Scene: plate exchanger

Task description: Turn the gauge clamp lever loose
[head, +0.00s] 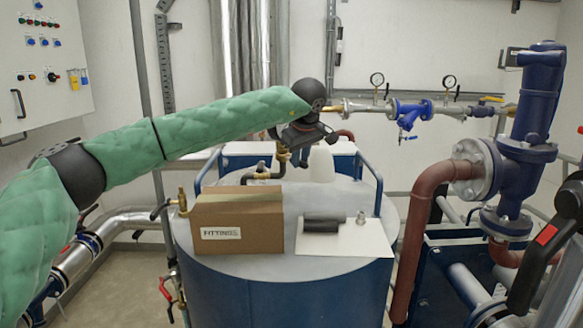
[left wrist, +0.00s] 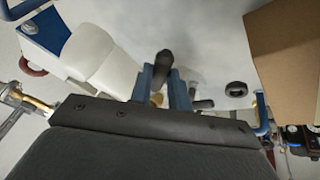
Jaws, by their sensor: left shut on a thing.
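My left gripper (head: 300,157) is over the back of the round tank, pointing down. In the left wrist view its two blue fingers (left wrist: 165,88) are closed around a dark, round-ended handle (left wrist: 164,60), which looks like the clamp lever. A bit of brass shows between the fingers, and a short dark stub (left wrist: 203,104) lies just right of them. In the head view a brass fitting (head: 283,156) with a dark bent pipe stands beside the gripper. The gripper hides most of the lever there, so its angle is hard to tell. My right gripper is not clearly seen.
A cardboard box (head: 238,227) labelled FITTINGS stands on the tank top (head: 262,266), in front of the gripper. Right of it, a white plate (head: 345,238) bears a black cylinder (head: 324,224). Two gauges (head: 377,79) sit on the wall pipe behind. Blue and rust-red pipework (head: 412,245) stands at right.

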